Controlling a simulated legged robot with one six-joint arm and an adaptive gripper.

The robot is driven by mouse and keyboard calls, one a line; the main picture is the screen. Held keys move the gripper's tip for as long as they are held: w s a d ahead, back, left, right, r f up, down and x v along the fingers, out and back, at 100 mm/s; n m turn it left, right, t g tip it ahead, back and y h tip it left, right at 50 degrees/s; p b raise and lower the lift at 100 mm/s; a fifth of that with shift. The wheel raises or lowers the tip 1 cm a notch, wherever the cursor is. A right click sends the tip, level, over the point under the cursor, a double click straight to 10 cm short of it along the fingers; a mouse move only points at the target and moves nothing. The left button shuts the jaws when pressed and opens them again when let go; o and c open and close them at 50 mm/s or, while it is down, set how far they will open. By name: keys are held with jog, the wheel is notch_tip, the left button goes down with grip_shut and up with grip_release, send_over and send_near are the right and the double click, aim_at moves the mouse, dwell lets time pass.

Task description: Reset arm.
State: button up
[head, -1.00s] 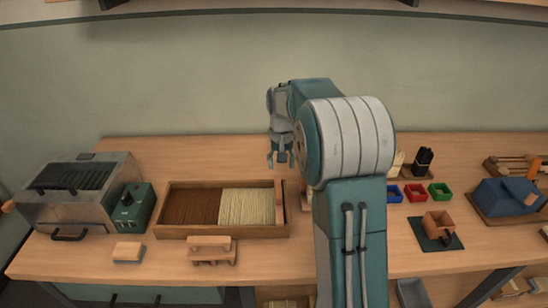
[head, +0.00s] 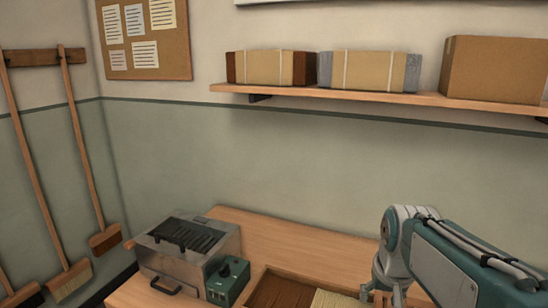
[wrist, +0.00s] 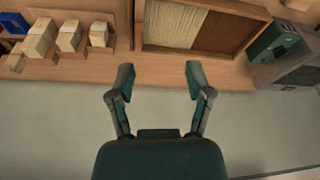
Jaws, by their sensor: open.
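My gripper (wrist: 160,78) is open and empty in the wrist view, its two fingers well apart. It hangs in front of the bench edge and bare wall, touching nothing that I can see. In the head view, my gripper (head: 382,297) is at the bottom edge, partly cut off, below my arm at the lower right.
A bristle tray (head: 265,283) lies on the bench (head: 290,240), cut off below. A metal machine (head: 190,257) and green control box (head: 228,280) stand left of it. A shelf (head: 370,95) holds boxes. Wooden blocks (wrist: 68,36) show in the wrist view.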

jog(key=s+a+f+n+t, duration=0.1)
jog(key=s+a, duration=0.3)
jog(key=s, duration=0.9)
jog(key=shift+s+n+t, duration=0.3)
jog(key=shift+n+t, duration=0.2)
jog(key=shift+t, duration=0.3)
